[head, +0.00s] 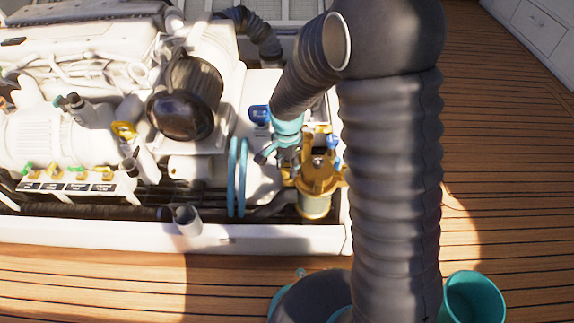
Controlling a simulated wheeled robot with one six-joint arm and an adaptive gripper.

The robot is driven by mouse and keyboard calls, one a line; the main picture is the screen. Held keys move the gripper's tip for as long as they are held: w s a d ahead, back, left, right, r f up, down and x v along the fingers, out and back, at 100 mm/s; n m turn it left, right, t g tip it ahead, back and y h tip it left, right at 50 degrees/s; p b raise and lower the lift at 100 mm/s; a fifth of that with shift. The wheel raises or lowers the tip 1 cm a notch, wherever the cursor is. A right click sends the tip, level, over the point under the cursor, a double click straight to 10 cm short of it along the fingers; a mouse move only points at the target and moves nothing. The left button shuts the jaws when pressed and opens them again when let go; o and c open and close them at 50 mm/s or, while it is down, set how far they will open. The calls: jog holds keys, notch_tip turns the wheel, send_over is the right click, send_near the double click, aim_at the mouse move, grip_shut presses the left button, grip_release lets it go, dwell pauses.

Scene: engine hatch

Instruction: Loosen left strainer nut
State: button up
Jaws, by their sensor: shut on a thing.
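The brass strainer (315,203) stands upright at the right end of the engine hatch, with a clear or pale lower bowl. My gripper (287,162) comes down from above, below a teal wrist, at the upper left side of the strainer. Its dark fingers are closed at the place of the left strainer nut. The nut itself is hidden behind the fingers, so its turn cannot be seen. The strainer's top and right side show beside the gripper.
A blue valve handle (260,114) is just left of my wrist, and a smaller blue part (333,142) is right of the strainer. Light blue hoses (237,177) stand to the left. The white hatch edge (260,239) runs in front. The wooden deck (510,150) is clear at right.

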jog(key=n, duration=0.4)
jog(key=n+p, duration=0.1)
jog(key=n, duration=0.3)
jog(key=shift+n, duration=0.3)
jog(key=n, duration=0.4)
jog(key=shift+n+p, duration=0.3)
jog(key=shift+n, duration=2)
jog(key=o, duration=1.1)
jog(key=shift+o, duration=0.2)
